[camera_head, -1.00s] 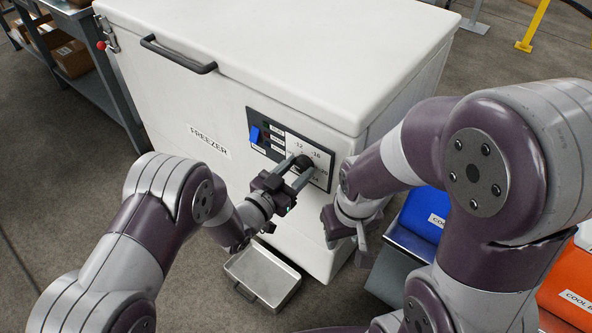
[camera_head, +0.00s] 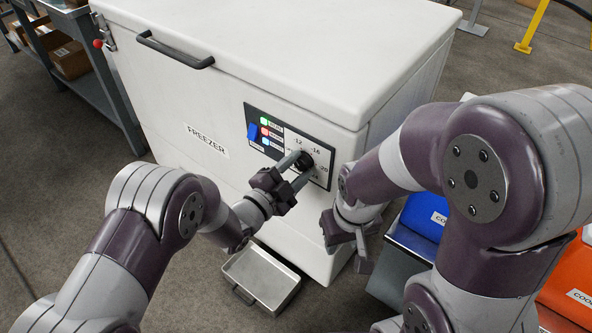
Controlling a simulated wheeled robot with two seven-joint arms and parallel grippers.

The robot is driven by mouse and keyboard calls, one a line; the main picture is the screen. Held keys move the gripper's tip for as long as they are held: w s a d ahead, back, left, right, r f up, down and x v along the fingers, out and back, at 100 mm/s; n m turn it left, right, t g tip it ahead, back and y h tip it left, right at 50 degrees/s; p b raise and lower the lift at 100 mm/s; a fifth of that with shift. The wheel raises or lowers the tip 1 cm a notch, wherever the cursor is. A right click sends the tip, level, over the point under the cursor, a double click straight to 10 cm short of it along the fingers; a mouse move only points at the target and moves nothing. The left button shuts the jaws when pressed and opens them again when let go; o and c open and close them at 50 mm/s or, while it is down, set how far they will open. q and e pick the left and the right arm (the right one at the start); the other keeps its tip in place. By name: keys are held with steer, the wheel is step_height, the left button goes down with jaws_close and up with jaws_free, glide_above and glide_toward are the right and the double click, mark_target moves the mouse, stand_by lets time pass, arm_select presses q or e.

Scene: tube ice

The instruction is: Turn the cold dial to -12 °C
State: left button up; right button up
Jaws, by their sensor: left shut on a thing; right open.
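The white freezer (camera_head: 280,55) stands in front of me with its lid shut. Its control panel (camera_head: 320,175) carries the black cold dial (camera_head: 304,161), with -12, -16 and -20 printed around it. My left gripper (camera_head: 296,166) is shut on the dial, one finger on either side. The gripper hides part of the dial, so I cannot tell where it points. A blue switch (camera_head: 253,131) sits at the panel's left, beside green, red and blue lit lamps (camera_head: 264,133). My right gripper (camera_head: 362,245) is open and empty, low in front of the freezer's right side.
A metal tray (camera_head: 262,277) lies on the floor below the dial. Blue (camera_head: 427,215) and orange (camera_head: 575,275) cool boxes stand at the right, partly behind my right arm. A shelf with cartons (camera_head: 70,60) is at the far left.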

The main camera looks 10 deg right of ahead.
arm_select(q)
steer(key=shift+f+m, duration=0.1)
steer(key=shift+m, duration=0.6)
steer(key=o, duration=1)
steer(key=p+v, duration=0.2)
steer(key=v, duration=1)
steer(key=shift+s+a, duration=0.25)
steer(key=shift+s, duration=0.05)
